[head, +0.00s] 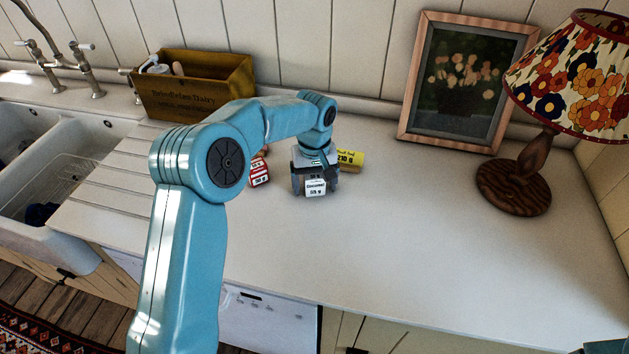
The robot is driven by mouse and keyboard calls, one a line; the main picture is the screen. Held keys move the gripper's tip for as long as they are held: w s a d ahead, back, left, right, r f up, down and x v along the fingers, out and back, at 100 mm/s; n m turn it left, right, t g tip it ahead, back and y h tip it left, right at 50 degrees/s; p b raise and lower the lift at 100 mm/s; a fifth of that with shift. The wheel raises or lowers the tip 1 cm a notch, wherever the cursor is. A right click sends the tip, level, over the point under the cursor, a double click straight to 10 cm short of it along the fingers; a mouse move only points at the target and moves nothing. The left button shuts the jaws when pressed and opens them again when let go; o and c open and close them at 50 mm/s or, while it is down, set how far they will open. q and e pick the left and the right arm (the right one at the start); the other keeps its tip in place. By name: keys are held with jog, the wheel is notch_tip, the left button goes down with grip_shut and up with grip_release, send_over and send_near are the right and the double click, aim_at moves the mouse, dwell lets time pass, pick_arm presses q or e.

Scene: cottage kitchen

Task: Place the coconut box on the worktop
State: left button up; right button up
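The coconut box (316,189) is a small white box with a dark printed label, in the middle of the head view. My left gripper (315,178) points down over the worktop (400,250) with its grey fingers at either side of the box, and it looks shut on it. The box is upright, low over or on the worktop; I cannot tell whether its base touches. The gripper hides the box's upper part.
A red and white box (259,175) stands close left of the gripper, and a yellow container (350,161) close behind right. A wooden crate (195,88), a framed picture (457,80) and a lamp (515,185) stand at the back. The worktop's front and right are clear. A sink (70,140) is left.

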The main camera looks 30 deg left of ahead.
aim_at(315, 175)
pick_arm(q)
jog(key=shift+s+r, duration=0.1)
jog(key=shift+r, duration=0.1)
notch_tip(315, 175, up, 12)
jog(key=shift+f+p, duration=0.2)
jog(key=shift+p, duration=0.1)
jog(key=shift+r, duration=0.3)
jog(key=shift+f, duration=0.1)
